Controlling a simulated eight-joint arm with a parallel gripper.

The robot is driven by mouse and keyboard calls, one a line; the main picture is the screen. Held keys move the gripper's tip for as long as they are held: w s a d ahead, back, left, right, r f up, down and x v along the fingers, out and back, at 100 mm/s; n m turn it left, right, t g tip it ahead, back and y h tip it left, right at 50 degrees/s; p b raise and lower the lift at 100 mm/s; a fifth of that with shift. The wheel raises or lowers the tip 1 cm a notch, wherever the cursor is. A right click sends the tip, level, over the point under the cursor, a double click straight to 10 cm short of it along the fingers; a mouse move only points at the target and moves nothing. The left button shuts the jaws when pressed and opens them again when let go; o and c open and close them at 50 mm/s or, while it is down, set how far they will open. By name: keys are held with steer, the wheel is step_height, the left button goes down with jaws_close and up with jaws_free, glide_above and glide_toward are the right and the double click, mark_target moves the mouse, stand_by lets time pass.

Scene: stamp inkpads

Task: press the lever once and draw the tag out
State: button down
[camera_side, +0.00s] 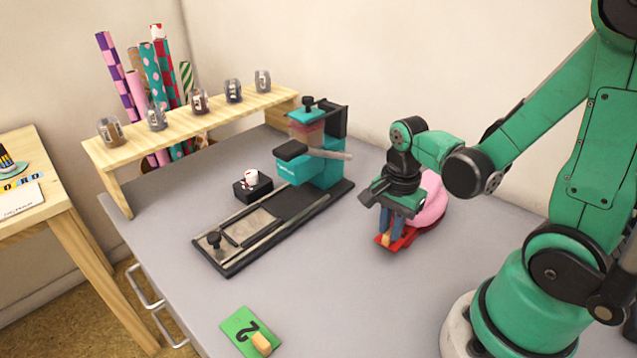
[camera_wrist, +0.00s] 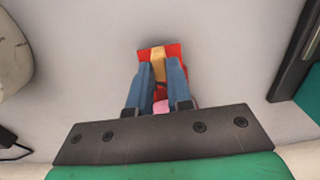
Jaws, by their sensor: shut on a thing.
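A red tag (camera_side: 404,241) with a small tan block (camera_side: 386,239) on it is at the foot of a pink rounded object (camera_side: 432,201), right of the table's middle. My gripper (camera_side: 391,234) points down at the tag, its blue fingers shut on the tan block. The wrist view shows the red tag (camera_wrist: 175,50) and the tan block (camera_wrist: 158,66) between the fingertips (camera_wrist: 159,72). My wrist hides much of the pink object and any lever on it. Whether the tag is still partly inside cannot be told.
A teal and black press (camera_side: 322,172) on a black rail base (camera_side: 233,265) stands to the left. A green tag marked 2 (camera_side: 238,326) lies at the front. Table around the gripper's front is clear.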

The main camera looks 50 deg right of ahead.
steer(key=shift+a, duration=1.9)
steer(key=shift+r, duration=0.1)
step_height(320, 180, up, 6)
steer(key=shift+f, duration=0.1)
steer(key=shift+w, duration=0.1)
